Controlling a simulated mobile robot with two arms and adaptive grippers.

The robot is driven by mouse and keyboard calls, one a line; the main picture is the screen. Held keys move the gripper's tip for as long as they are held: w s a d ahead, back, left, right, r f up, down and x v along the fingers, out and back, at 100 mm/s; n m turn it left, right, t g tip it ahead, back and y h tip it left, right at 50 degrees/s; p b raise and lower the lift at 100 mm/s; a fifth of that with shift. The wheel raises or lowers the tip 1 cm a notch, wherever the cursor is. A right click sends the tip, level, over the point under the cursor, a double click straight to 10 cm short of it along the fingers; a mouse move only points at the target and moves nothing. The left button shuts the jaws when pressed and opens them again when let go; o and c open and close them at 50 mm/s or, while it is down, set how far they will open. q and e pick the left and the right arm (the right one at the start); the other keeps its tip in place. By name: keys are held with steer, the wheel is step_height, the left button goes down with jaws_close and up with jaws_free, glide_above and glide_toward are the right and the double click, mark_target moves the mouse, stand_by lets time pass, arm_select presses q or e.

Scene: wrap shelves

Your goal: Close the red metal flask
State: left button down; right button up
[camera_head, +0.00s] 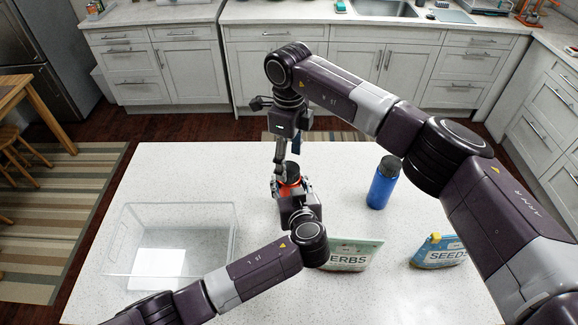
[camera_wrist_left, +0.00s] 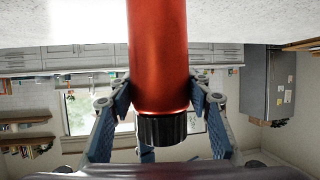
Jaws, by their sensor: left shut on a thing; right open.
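The red flask (camera_head: 289,181) stands near the middle of the white table, mostly hidden by my grippers. A black cap (camera_head: 292,170) sits at its top; I cannot tell how tightly it is seated. My left gripper (camera_head: 291,189) is shut around the red body. The left wrist view shows the red flask (camera_wrist_left: 160,55) between the fingers of my left gripper (camera_wrist_left: 162,95), with the black ribbed cap (camera_wrist_left: 162,130) at its end. My right gripper (camera_head: 288,163) is open and points down over the cap, with its fingers close beside it. Contact with the cap is unclear.
A clear empty bin (camera_head: 118,240) stands on the table (camera_head: 200,170) at the left. A blue bottle (camera_head: 382,187) with a dark cap stands right of the flask. A herbs bag (camera_head: 352,256) and a seeds bag (camera_head: 436,252) are near the front. The table's back left is clear.

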step_height(320, 180, up, 8)
steer(key=shift+r, duration=0.25)
arm_select(q)
steer(key=c, duration=1)
jaws_free()
steer(key=shift+o, duration=0.2)
steer(key=shift+s, duration=0.1)
steer(key=v, duration=1.2)
steer(key=shift+a, duration=0.1)
arm_select(e)
steer(key=shift+f, duration=0.1)
